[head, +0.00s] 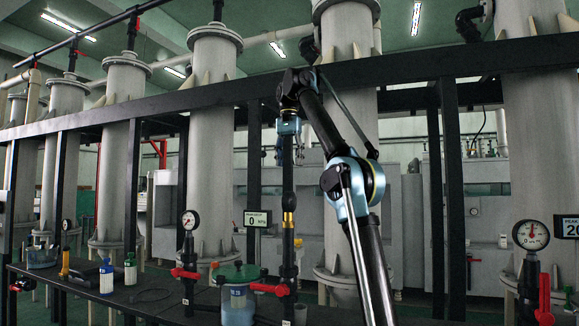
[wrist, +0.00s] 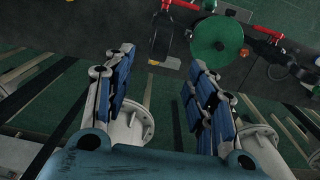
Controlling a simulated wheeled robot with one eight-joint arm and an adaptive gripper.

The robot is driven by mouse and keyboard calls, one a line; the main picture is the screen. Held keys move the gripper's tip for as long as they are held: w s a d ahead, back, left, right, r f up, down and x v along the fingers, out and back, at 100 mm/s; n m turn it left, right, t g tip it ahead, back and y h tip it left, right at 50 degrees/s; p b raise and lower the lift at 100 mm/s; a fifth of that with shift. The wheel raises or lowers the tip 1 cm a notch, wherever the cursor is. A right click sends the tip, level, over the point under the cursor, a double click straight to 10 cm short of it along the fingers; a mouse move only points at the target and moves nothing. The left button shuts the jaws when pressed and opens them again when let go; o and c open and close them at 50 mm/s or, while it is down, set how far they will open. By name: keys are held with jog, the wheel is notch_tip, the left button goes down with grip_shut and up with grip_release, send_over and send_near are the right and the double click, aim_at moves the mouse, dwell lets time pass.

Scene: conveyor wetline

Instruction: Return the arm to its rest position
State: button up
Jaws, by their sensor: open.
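My arm is raised in the head view, bent at a blue joint, with its wrist high in front of the grey columns. My gripper (head: 288,155) hangs below the wrist, pointing down, in front of a dark vertical pipe. In the wrist view my gripper (wrist: 160,62) shows two blue-padded fingers spread wide apart with nothing between them. It is open and well above the dark bench (head: 140,299), touching nothing that I can see.
A green-lidded container (head: 238,275) stands on the bench beside a red-handled valve (head: 270,289). Gauges (head: 190,220) (head: 531,235) and a display (head: 257,219) stand nearby. Bottles (head: 106,275) are at left. A dark beam (head: 430,66) crosses near arm height.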

jog(key=s+d+f+n+t, duration=0.1)
jog(key=s+d+f, duration=0.5)
jog(key=f, duration=0.7)
jog(key=s+d+f+n, duration=0.1)
jog(key=s+d+f, duration=0.55)
jog(key=f, duration=0.65)
jog(key=s+d+f+n+t, duration=0.1)
jog(key=s+d+f, duration=0.55)
jog(key=f, duration=0.55)
jog(key=s+f, duration=0.4)
jog(key=f, duration=0.4)
jog(key=s+d+f, duration=0.1)
jog(key=s+f, duration=0.3)
jog(key=f, duration=0.4)
jog(key=s+d+f+n, duration=0.1)
jog(key=s+f, duration=0.3)
jog(key=f, duration=0.4)
jog(key=shift+s+d, duration=0.2)
jog(key=shift+s, duration=0.1)
jog(key=shift+f, duration=0.1)
jog(key=shift+w+f, duration=0.2)
jog(key=shift+w, duration=0.25)
